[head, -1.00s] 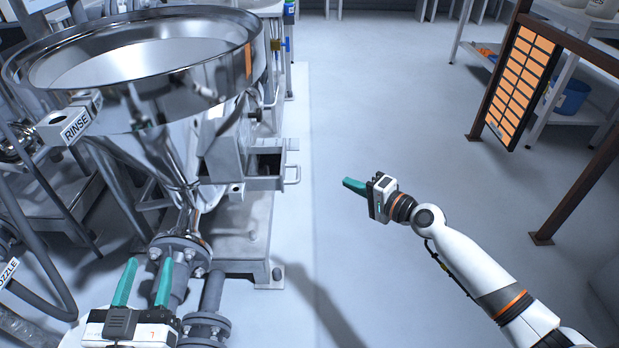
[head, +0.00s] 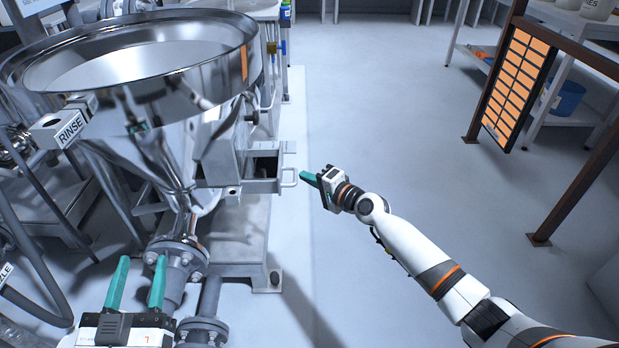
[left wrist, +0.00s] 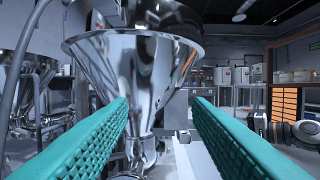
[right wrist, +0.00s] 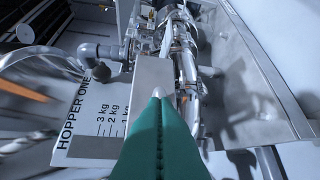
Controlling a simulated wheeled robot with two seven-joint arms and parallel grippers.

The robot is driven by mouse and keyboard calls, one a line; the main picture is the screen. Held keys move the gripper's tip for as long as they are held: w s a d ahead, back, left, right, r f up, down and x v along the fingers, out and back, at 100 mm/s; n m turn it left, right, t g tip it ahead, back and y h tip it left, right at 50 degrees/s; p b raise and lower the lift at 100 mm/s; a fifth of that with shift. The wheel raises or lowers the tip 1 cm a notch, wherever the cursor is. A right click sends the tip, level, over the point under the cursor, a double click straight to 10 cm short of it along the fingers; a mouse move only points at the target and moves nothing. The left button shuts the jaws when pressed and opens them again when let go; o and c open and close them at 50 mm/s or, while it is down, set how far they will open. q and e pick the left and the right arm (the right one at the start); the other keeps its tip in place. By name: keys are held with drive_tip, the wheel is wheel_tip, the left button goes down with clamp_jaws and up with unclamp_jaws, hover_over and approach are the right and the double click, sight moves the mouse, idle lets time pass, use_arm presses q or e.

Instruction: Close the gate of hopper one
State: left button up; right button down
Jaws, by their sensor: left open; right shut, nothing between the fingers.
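A large shiny steel hopper (head: 130,75) stands at the left in the head view; it also shows in the left wrist view (left wrist: 140,75). Beside it a grey drawer-like slide, apparently the gate (head: 263,186), sticks out to the right with a dark gap and a small bar handle (head: 292,177). My right gripper (head: 306,176) is shut and empty, its tips just right of the handle; contact cannot be told. My left gripper (head: 137,278) is open and empty, low in front of the hopper.
Flanged pipes (head: 178,262) stand below the hopper near my left gripper. A box marked RINSE (head: 62,128) is at the left. An orange panel rack (head: 518,85) and brown posts stand at the right. The floor between is clear.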

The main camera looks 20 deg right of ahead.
sight(276, 167)
use_arm(q)
wheel_tip(276, 167, down, 7)
drive_tip(key=s+a+g+y+p, duration=0.1)
drive_tip(key=g+p, duration=0.1)
drive_tip(key=g, duration=0.3)
drive_tip(key=shift+y, duration=0.3)
use_arm(e)
drive_tip(key=a, duration=0.2)
drive_tip(key=w+a, duration=0.1)
drive_tip(key=a, duration=0.1)
drive_tip(key=w+a, duration=0.1)
drive_tip(key=a, duration=0.2)
drive_tip(key=shift+s+r, duration=0.1)
